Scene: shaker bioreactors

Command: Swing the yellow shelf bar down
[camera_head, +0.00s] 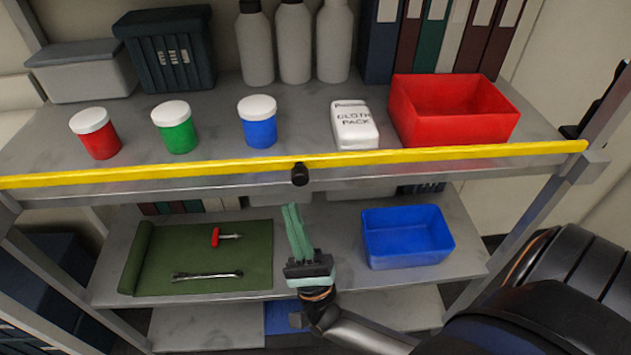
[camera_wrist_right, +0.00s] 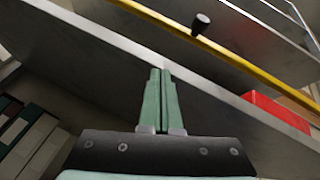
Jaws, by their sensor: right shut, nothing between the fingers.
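The yellow shelf bar (camera_head: 420,155) runs across the front of the upper shelf at about the height of the jar bases, from the left edge to the right post. A black knob (camera_head: 299,174) sits at its middle. The bar (camera_wrist_right: 240,62) and knob (camera_wrist_right: 201,23) also show in the right wrist view, ahead of the fingertips. My right gripper (camera_head: 294,209) has green fingers, pressed together and empty. It is in front of the shelves, below the knob and apart from it in the picture. My left gripper is not in view.
On the upper shelf stand red (camera_head: 95,133), green (camera_head: 175,127) and blue (camera_head: 257,122) jars, a cloth pack (camera_head: 354,125) and a red bin (camera_head: 455,110). The lower shelf holds a green mat (camera_head: 200,280) with tools and a blue bin (camera_head: 407,237).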

